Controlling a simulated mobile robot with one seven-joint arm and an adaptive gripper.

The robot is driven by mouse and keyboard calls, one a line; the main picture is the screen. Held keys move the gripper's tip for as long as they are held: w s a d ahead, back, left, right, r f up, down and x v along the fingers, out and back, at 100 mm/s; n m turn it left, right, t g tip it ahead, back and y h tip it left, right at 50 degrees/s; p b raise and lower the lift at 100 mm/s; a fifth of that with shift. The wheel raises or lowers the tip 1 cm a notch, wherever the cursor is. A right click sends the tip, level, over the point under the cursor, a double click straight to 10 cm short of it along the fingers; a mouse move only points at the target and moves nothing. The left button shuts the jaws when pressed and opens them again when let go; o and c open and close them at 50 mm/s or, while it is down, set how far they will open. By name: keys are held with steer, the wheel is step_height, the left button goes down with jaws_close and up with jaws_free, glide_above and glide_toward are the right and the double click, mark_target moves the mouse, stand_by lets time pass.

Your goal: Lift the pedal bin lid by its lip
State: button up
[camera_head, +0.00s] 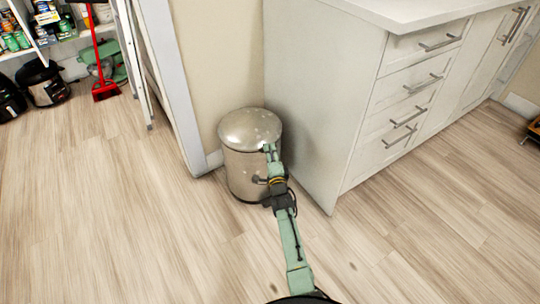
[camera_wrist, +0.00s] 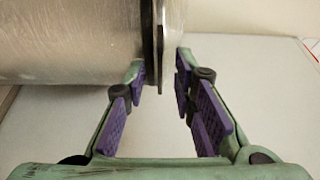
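The pedal bin (camera_head: 245,172) is a speckled metal cylinder standing upright on the floor, with its domed lid (camera_head: 247,125) down. My gripper (camera_head: 268,150) is at the bin's right front, near the lid's edge. In the wrist view the bin body (camera_wrist: 70,40) lies sideways at the left, with the dark rim (camera_wrist: 154,45) and the lid edge (camera_wrist: 172,40) beside it. My gripper (camera_wrist: 161,72) is open there, its purple-padded fingers pointing at the rim, one on each side. Whether either fingertip touches the bin cannot be told. The pedal is not visible.
A white cabinet (camera_head: 310,95) with drawers stands close to the bin's right. A wall and a white frame (camera_head: 180,90) are behind and left. A red broom (camera_head: 103,75) and dark pots (camera_head: 43,85) are at the far left. The wooden floor (camera_head: 120,220) in front is clear.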

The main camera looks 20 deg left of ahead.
steer(key=shift+c, duration=0.3)
jaws_close()
stand_by(0.6)
